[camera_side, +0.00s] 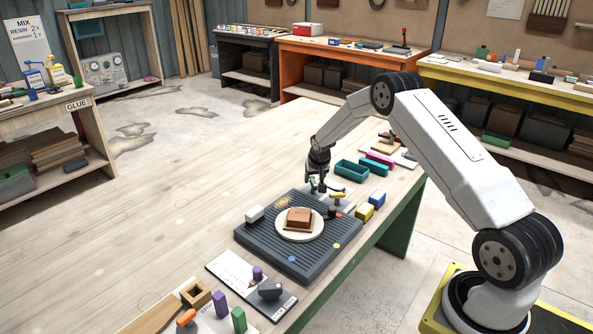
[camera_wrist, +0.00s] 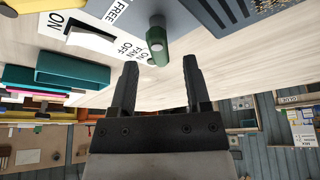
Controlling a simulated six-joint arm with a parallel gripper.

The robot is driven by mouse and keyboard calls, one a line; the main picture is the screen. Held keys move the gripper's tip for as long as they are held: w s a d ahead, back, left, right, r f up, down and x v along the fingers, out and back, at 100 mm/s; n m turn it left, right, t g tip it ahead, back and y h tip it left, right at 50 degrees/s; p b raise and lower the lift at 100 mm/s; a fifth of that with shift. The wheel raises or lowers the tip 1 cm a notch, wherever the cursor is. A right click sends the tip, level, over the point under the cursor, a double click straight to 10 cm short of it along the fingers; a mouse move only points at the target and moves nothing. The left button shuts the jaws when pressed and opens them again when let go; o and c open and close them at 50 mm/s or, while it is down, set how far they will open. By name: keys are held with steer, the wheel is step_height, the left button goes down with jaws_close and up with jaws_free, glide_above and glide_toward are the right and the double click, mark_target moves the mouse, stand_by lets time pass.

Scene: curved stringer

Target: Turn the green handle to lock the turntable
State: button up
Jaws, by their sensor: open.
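The green handle (camera_wrist: 158,45) shows in the wrist view, with a grey round part at its far end and its green end towards my gripper. My gripper (camera_wrist: 160,62) is open, with one finger to each side of the handle's near end; I cannot tell whether either touches it. A "FREE" label (camera_wrist: 118,12) lies left of the handle. In the side view my gripper (camera_side: 320,187) points down at the back edge of the ribbed grey board, largely hiding the handle. The round pale turntable (camera_side: 284,233) carries a brown block (camera_side: 299,218).
A white rocker switch (camera_wrist: 90,40) with ON and FAN OFF labels sits left of the handle. The bench's left side is clear.

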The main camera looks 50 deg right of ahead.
steer(key=shift+x, duration=1)
jaws_close()
